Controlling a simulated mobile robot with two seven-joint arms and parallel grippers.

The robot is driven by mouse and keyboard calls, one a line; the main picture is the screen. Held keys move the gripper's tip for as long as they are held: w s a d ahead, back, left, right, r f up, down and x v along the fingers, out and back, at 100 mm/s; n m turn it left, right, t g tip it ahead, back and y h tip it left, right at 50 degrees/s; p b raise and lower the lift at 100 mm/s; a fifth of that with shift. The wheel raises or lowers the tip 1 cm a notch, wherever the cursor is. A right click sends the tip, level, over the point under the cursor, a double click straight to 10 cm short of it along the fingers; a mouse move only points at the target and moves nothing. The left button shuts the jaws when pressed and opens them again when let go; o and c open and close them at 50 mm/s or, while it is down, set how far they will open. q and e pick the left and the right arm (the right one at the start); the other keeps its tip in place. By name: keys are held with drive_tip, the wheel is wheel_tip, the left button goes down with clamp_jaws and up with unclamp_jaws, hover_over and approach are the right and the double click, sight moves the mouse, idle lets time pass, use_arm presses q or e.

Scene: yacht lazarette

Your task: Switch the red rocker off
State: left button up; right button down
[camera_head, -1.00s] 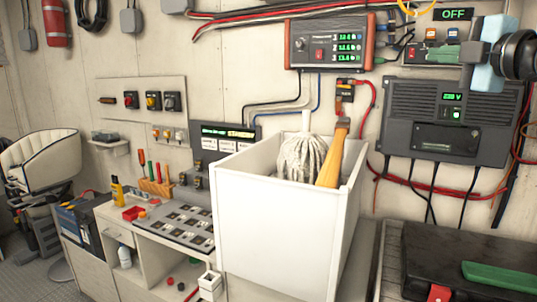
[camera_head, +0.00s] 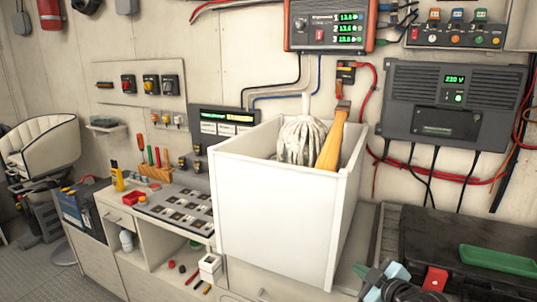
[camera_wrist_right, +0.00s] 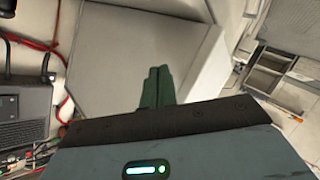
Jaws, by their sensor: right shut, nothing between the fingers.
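Two small red rockers show in the head view. One red rocker (camera_head: 416,35) is at the left of the dark switch panel (camera_head: 458,42) at the upper right. Another red rocker (camera_head: 319,34) is on the front of the red-sided unit (camera_head: 297,38) at the top. I cannot tell which way either is tipped. My right gripper is low at the bottom right of the head view, far below both and touching neither. In the right wrist view its green fingers (camera_wrist_right: 156,74) are together and empty. My left gripper is not in view.
A white bin (camera_head: 275,225) with a mop head (camera_head: 302,140) and an orange-handled tool (camera_head: 332,140) stands in the middle. A grey inverter (camera_head: 440,103) with hanging cables is on the wall. A dark case (camera_head: 420,235) with a green tray (camera_head: 497,262) is at the lower right.

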drive_tip(key=s+a+f+m+g+h, duration=0.15)
drive_tip(key=s+f+m, duration=0.35)
drive_tip(key=s+f, duration=1.25)
drive_tip(key=s+f+m, duration=0.1)
drive_tip(key=s+f, duration=0.2)
drive_tip(key=s, duration=0.3)
drive_tip(key=s+f+m+g, duration=0.1)
drive_tip(key=s+f, duration=0.2)
drive_tip(key=s, duration=0.3)
drive_tip(key=s+a+f+m+g, duration=0.1)
drive_tip(key=s+f+m, duration=0.1)
drive_tip(key=s, duration=0.4)
drive_tip(key=shift+s+f+h, duration=0.4)
drive_tip(key=shift+f+h, duration=0.05)
drive_tip(key=shift+f, duration=0.15)
